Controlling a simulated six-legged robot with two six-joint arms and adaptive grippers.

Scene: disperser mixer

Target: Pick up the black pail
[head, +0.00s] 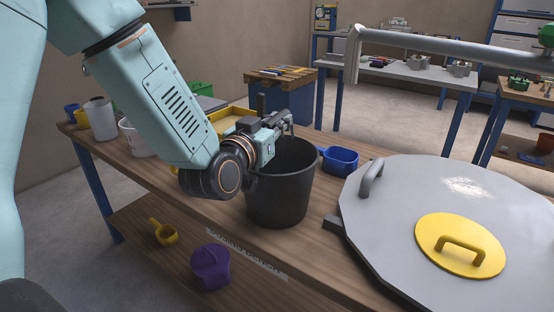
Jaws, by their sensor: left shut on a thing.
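The black pail (282,200) stands upright on the wooden table, near its front edge, in the middle of the head view. My left gripper (284,128) is at the pail's upper rim, on its left and back side. It is shut on the pail's rim; the fingertips are small and partly hidden by the wrist. The pail's base appears to be on the table. My right gripper is not in view.
A large grey lid with a yellow disc (460,245) and handles lies right of the pail. A blue scoop (340,159) is just behind it. A yellow tray (228,119), white containers (101,117) and a green item stand left. A shelf below holds a purple jug (211,268) and yellow scoop (162,232).

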